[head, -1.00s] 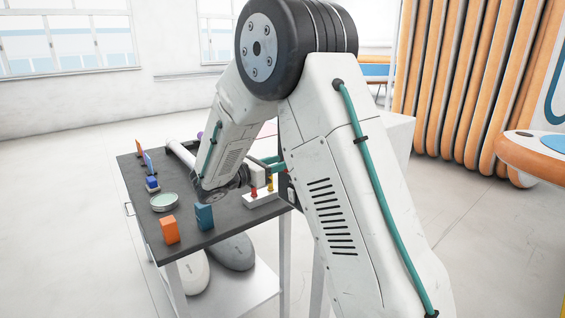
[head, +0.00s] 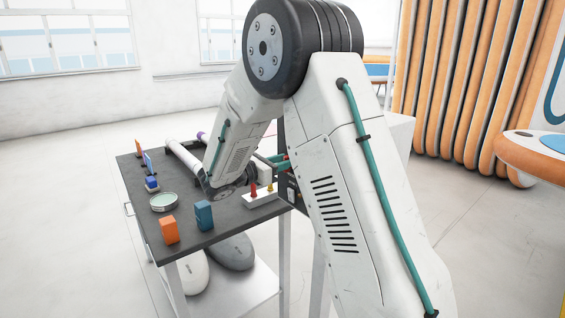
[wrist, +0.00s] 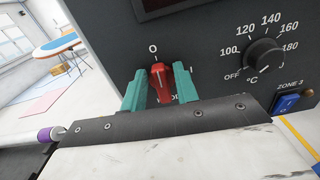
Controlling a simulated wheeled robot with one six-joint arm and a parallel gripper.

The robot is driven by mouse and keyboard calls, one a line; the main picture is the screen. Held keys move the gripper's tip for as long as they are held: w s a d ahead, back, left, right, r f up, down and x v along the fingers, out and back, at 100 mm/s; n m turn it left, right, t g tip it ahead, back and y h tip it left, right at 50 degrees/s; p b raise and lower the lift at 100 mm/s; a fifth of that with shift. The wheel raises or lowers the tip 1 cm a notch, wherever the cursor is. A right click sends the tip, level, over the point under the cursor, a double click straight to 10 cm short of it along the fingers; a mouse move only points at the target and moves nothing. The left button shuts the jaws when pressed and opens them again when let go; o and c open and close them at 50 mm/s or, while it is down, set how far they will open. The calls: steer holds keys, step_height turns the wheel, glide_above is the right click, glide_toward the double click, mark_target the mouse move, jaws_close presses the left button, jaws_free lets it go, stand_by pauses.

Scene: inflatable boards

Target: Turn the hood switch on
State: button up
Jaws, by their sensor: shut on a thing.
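The hood switch is a red rotary knob (wrist: 161,82) on a dark control panel (wrist: 205,45) in the wrist view. An "O" mark stands above it, and its lettering below is mostly hidden. The knob's handle is near upright, toward the "O". My gripper (wrist: 160,86) has its teal fingers on the left and right of the knob and is shut on it. In the head view, my gripper (head: 278,161) is mostly hidden by my arm, at the far right of the black table, and the knob is hidden.
To the knob's right are a black temperature dial (wrist: 264,57) and a blue Zone 3 rocker (wrist: 288,102). The black table (head: 185,222) holds an orange block (head: 169,230), a blue block (head: 204,215), a round dish (head: 164,202) and a white holder (head: 262,198) with red and yellow pieces.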

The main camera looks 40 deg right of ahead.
steer(key=shift+s+f+m, duration=0.2)
steer(key=shift+m, duration=2.65)
steer(key=shift+s+f+m, duration=0.25)
steer(key=shift+m, duration=2.65)
steer(key=shift+s+f+m, duration=0.2)
steer(key=shift+m, duration=2.65)
steer(key=o, duration=0.6)
steer(key=shift+o, duration=0.2)
steer(key=shift+a, duration=0.1)
steer(key=a, duration=0.7)
steer(key=shift+a, duration=0.35)
